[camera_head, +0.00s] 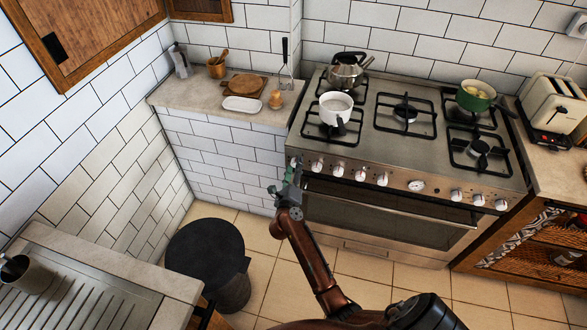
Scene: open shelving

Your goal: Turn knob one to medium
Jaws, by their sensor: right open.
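The stove (390,150) stands against the back wall, with a row of white knobs along its front panel. The leftmost knob (295,161) is partly covered by my right gripper (293,172). The second knob (317,164) and third knob (338,170) show clear to its right. My right gripper is open, its fingertips pointing up at the leftmost knob. I cannot tell whether they touch it or are around it. The knob's setting is too small to read. My left gripper is not in view.
A white pot (336,110), a kettle (347,72) and a green pot (475,97) stand on the stove. A tiled counter (190,94) adjoins its left side. A dark round bin (206,258) stands on the floor. The oven handle (390,207) runs below the knobs.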

